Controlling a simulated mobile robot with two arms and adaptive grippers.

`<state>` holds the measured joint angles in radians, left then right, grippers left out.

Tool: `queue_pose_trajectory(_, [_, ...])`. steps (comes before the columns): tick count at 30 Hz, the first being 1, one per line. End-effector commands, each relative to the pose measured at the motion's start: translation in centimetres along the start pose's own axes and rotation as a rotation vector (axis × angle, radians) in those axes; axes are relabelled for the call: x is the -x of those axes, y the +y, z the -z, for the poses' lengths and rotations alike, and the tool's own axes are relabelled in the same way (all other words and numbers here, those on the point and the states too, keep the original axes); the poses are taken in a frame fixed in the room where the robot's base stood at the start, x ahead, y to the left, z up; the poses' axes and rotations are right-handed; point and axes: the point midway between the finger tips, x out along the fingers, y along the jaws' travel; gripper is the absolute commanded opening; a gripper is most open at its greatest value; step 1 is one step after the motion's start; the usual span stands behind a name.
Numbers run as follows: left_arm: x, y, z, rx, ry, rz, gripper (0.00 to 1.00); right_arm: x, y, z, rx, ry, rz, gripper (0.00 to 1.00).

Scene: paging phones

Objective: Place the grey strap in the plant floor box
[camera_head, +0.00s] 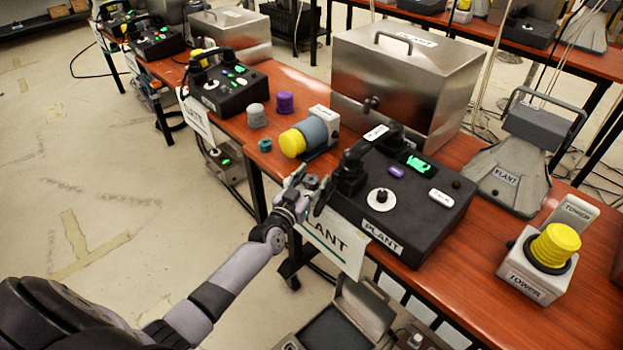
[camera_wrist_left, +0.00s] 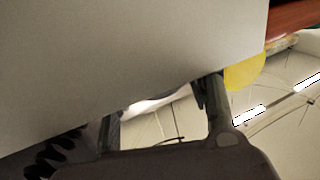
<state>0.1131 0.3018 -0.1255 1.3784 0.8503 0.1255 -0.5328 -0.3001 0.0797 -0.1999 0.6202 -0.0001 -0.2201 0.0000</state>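A small grey roll-shaped piece (camera_head: 257,115) stands on the red-brown table; it may be the grey strap, though I cannot be sure. Below the table edge, an open grey box (camera_head: 368,306) stands on the floor under the PLANT sign, its lid raised and its inside dark. My left gripper (camera_head: 314,192) is at the table's front edge, beside the black handset and above the sign. In the left wrist view the left gripper's fingers (camera_wrist_left: 163,112) are apart, with nothing visibly held. A large pale surface hides much of that view. My right gripper is not in view.
The PLANT console (camera_head: 398,212) with its handset (camera_head: 350,172) is close to my left gripper. A purple piece (camera_head: 285,102), a teal piece (camera_head: 265,145) and a yellow-knobbed unit (camera_head: 312,134) stand near the grey piece.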

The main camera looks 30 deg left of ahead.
Motion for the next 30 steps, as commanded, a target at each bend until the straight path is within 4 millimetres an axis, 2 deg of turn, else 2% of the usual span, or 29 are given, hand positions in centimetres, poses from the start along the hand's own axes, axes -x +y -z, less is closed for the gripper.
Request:
queue_pose_trajectory(14, [0.0,0.0,-0.3,0.001,0.000,0.000,0.53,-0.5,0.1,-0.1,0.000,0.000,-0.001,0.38])
queue_pose_trajectory(20, [3.8,0.0,-0.1,0.001,-0.004,0.000,0.53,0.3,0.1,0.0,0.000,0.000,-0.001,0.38])
queue_pose_trajectory(30, [11.5,0.0,-0.2,0.000,-0.003,0.000,0.53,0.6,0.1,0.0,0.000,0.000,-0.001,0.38])
